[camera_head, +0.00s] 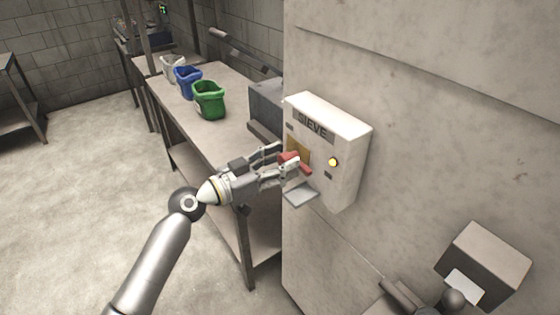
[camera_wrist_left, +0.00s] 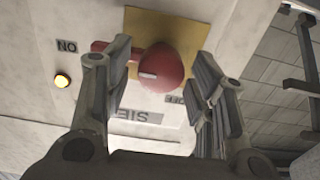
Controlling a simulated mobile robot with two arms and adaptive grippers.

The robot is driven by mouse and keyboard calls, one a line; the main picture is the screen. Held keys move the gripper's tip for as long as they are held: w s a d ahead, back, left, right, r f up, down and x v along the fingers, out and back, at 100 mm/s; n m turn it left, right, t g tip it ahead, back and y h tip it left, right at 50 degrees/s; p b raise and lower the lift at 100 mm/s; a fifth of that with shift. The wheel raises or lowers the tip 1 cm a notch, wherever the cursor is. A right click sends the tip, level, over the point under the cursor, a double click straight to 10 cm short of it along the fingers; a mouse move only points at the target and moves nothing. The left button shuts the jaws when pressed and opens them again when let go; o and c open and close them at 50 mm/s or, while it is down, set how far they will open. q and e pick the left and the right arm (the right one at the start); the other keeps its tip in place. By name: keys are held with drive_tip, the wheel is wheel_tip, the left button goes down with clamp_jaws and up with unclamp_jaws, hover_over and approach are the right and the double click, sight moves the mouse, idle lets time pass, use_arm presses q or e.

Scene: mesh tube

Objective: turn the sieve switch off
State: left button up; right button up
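The sieve switch box (camera_head: 345,160) is a pale box on the wall with a SIEVE label. Its red switch (camera_head: 290,158) sits on a yellow plate. In the left wrist view the red switch (camera_wrist_left: 165,70) has a round knob and a red arm reaching left towards the ON label (camera_wrist_left: 67,46). Another label below the knob is partly covered. The small lamp (camera_head: 333,162) glows yellow. My left gripper (camera_head: 284,160) is at the switch, its fingers open on either side of the knob; contact cannot be told.
A metal table (camera_head: 215,140) behind my left arm carries green (camera_head: 209,100), blue (camera_head: 187,82) and white (camera_head: 172,66) bins. A grey box (camera_head: 485,262) is at the lower right. The floor at left is clear.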

use_arm(q)
drive_tip(key=c, duration=0.8)
drive_tip(key=shift+o, duration=0.2)
drive_tip(key=n+b, duration=0.1)
drive_tip(key=n, duration=0.3)
drive_tip(key=shift+f, duration=0.1)
drive_tip(key=n, duration=0.3)
drive_tip(key=shift+w+n, duration=0.1)
drive_tip(key=shift+n, duration=0.2)
drive_tip(key=n+p, duration=0.1)
drive_tip(key=n, duration=0.4)
drive_tip(key=shift+a+p, duration=0.1)
drive_tip(key=shift+p, duration=0.2)
drive_tip(key=n+p, duration=0.2)
drive_tip(key=n, duration=0.3)
drive_tip(key=shift+f, duration=0.15)
drive_tip(key=shift+n, duration=0.3)
